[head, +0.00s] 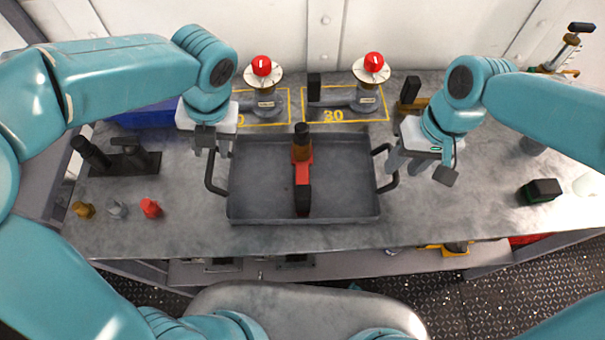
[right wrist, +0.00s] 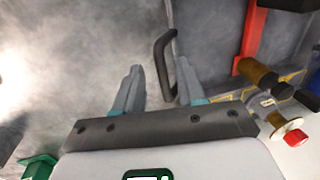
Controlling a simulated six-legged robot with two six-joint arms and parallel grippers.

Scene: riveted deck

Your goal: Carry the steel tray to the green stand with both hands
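The steel tray (head: 265,213) is a shallow grey pan on the workbench with a dark loop handle at each end. My left gripper (head: 209,152) is above the left handle (head: 213,172), fingers apart. My right gripper (head: 412,172) is beside the right handle (head: 385,168), fingers apart. In the right wrist view the handle (right wrist: 161,48) shows between the open fingers (right wrist: 155,85), nearer the right one; I cannot tell whether they touch. No large green stand shows; a small green-and-black block (head: 540,190) sits at the right of the bench.
A red tool with black ends (head: 302,172) lies in the tray. Behind it stand two red-topped fixtures (head: 262,68) (head: 373,62) in yellow-marked areas. A black tool holder (head: 125,163) and several small knobs (head: 117,209) are at left. The bench front edge is just before the tray.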

